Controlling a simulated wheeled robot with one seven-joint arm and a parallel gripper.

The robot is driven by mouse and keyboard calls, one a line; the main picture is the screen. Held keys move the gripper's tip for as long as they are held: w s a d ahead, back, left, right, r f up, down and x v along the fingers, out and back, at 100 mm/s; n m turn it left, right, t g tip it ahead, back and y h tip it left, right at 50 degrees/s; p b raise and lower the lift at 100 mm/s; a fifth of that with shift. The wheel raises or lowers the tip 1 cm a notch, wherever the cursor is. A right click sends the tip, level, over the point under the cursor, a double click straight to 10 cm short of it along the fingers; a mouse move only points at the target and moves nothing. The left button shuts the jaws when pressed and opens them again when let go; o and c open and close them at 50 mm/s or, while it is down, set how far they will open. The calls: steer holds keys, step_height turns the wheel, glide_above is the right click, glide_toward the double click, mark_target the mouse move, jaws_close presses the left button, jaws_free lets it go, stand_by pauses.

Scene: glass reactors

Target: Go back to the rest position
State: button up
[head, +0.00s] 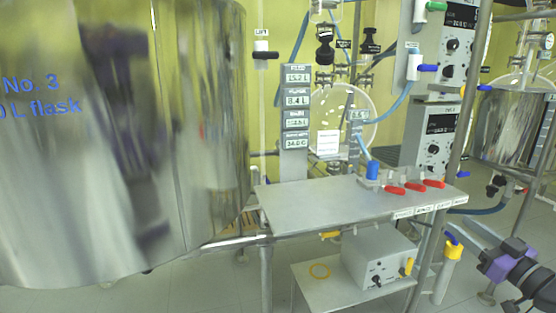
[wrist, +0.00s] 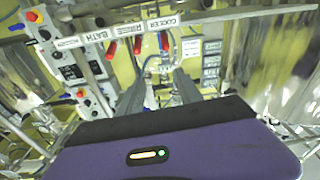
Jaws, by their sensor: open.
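My gripper (head: 468,236) is at the lower right of the head view, with its purple body and dark wrist behind it. It is beside the right end of the steel shelf and close to a yellow pipe piece with a blue top (head: 453,246); I cannot tell if they touch. In the wrist view, the two grey fingers of my gripper (wrist: 158,90) stand apart. Nothing shows held between them.
A large shiny vessel (head: 200,120) fills the left. The steel shelf (head: 310,205) carries red levers (head: 394,190) and a blue knob (head: 372,169). A control box (head: 381,262) stands below. Another reactor (head: 505,125) is at the right. Pipes and hoses crowd the back.

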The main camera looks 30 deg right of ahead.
steer(key=s+d+f+m+g+h, duration=0.2)
steer(key=s+f+m+g+h, duration=0.1)
steer(key=m+h, duration=0.35)
steer(key=s+a+f+m+g, duration=0.1)
steer(key=a+f, duration=0.3)
steer(key=a, duration=0.3)
steer(key=s+a+f, duration=0.1)
steer(key=a+f, duration=0.3)
steer(key=a, duration=0.3)
steer(key=s+a+f+n+t+y, duration=0.1)
steer(key=s+a+n+y, duration=0.25)
steer(key=a, duration=0.85)
steer(key=s+a+f+n+t+y, duration=0.15)
steer(key=s+a, duration=0.35)
steer(key=a, duration=0.7)
steer(key=s+a+f+n+g+y, duration=0.2)
steer(key=s+a+n+g+y, duration=0.15)
steer(key=s+a+y, duration=0.4)
step_height(320, 180, up, 21)
steer(key=s+a+t+h+p, duration=0.1)
steer(key=a+p, duration=0.1)
steer(key=p, duration=1.8)
steer(key=shift+s+f+n+h+p, duration=0.2)
steer(key=shift+n+h+p, duration=0.1)
steer(key=shift+n+p, duration=0.1)
